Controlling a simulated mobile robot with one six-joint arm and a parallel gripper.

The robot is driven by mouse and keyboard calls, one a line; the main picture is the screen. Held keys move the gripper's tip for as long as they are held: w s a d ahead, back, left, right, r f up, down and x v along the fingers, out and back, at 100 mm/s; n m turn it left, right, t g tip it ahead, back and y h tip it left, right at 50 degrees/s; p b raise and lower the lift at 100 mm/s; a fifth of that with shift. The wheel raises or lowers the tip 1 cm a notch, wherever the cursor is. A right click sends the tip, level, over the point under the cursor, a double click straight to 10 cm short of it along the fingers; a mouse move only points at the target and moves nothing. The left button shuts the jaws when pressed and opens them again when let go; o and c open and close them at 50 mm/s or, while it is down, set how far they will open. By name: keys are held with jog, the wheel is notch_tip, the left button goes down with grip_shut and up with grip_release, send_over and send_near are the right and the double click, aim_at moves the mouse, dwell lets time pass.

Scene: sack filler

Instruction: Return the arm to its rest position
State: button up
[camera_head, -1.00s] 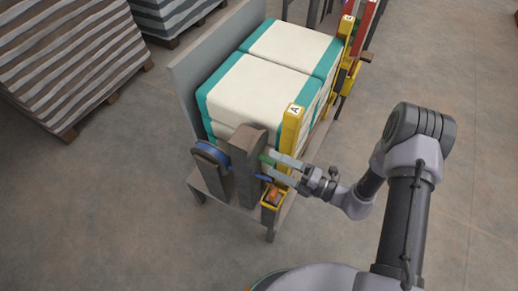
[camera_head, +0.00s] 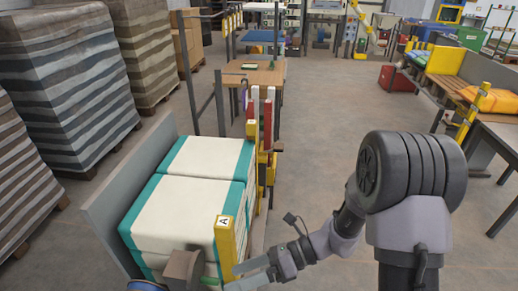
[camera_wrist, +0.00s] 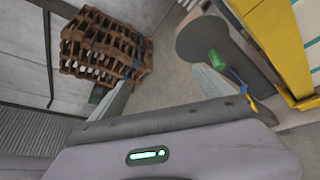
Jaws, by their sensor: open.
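My gripper (camera_head: 232,277) is at the bottom of the head view, its two pale fingers apart and empty. It is at the front end of the sack station, beside the yellow post marked A (camera_head: 226,250) and a brown block (camera_head: 183,268). A green piece (camera_head: 211,282) is close to the fingertips; I cannot tell whether they touch it. In the wrist view the fingers (camera_wrist: 160,85) are spread with nothing between them. A green knob (camera_wrist: 217,60) on a dark grey part is just beyond the right finger. My arm reaches in from the right.
White and teal sacks (camera_head: 190,205) fill the station, with a grey panel (camera_head: 125,190) on their left. Wrapped pallet loads (camera_head: 65,85) stand at left. A wooden table (camera_head: 252,75) is behind. Floor right of the station is mostly clear. The wrist view shows stacked pallets (camera_wrist: 105,45).

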jog(key=s+d+r+n+t+h, duration=0.4)
jog(key=d+r+n+t+h, duration=0.1)
jog(key=d+r+n, duration=0.3)
jog(key=s+d+r+n+t+h, duration=0.4)
jog(key=d+r+n+h, duration=0.3)
jog(key=n, duration=0.4)
jog(key=shift+d+r+n+t, duration=0.3)
jog(key=shift+d+r+t, duration=0.1)
jog(key=shift+d+r, duration=0.25)
